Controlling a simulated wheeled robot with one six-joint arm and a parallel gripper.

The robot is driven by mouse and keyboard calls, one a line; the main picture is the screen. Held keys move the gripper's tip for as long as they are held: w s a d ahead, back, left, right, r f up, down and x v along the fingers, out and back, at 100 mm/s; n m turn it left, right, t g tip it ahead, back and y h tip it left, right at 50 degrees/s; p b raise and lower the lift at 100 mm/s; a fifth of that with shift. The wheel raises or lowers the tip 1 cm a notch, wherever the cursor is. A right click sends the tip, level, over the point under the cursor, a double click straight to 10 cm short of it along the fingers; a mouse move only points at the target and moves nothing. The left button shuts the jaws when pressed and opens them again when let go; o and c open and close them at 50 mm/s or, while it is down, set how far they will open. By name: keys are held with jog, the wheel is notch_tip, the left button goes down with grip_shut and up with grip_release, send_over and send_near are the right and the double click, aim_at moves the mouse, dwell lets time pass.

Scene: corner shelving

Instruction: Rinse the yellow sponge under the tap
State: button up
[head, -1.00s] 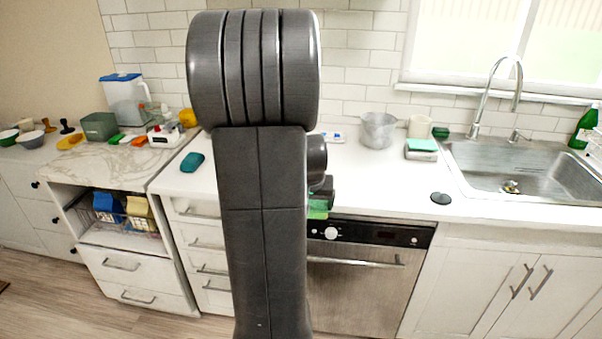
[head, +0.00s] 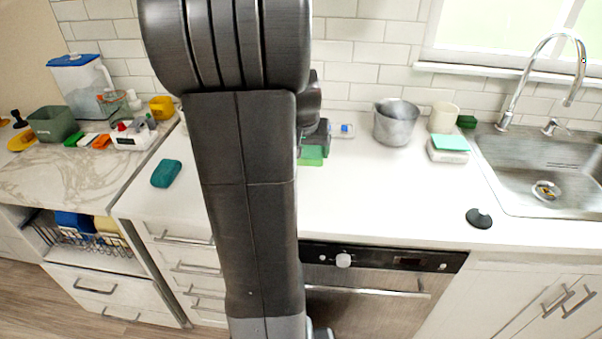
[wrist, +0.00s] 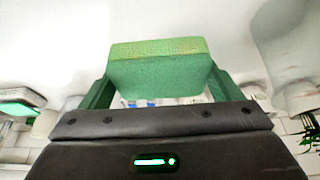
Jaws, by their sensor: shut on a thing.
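My gripper (wrist: 160,88) is shut on a block-shaped sponge (wrist: 155,68) in the wrist view. The sponge looks green, with a yellowish speckled edge, and lies between the two green fingers. In the head view, my arm hides most of my gripper, and a green part of the held sponge (head: 312,156) shows beside the arm over the counter. The tap (head: 512,98) is a tall curved chrome spout at the right. It stands behind the steel sink (head: 500,168), which is cut by the right edge. My gripper is well to the left of the sink. I see no water running.
On the counter (head: 380,195) stand a grey pot (head: 396,124), a cream cup (head: 443,117) and a white box with a teal top (head: 449,145). A black disc (head: 479,218) lies near the front edge. A teal object (head: 166,173) lies left of my arm. A dishwasher (head: 370,290) is below.

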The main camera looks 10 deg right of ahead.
notch_tip(320, 180, down, 10)
jog(key=shift+r, duration=0.1)
dwell(0.4)
jog(key=shift+f, duration=0.2)
jog(key=o, duration=1)
jog(key=shift+c, duration=0.2)
jog(key=shift+r, duration=0.4)
jog(key=v, duration=1.1)
jog(key=shift+s+r, duration=0.25)
jog(key=shift+r, duration=0.05)
jog(key=shift+a, duration=0.1)
jog(key=shift+c, duration=0.4)
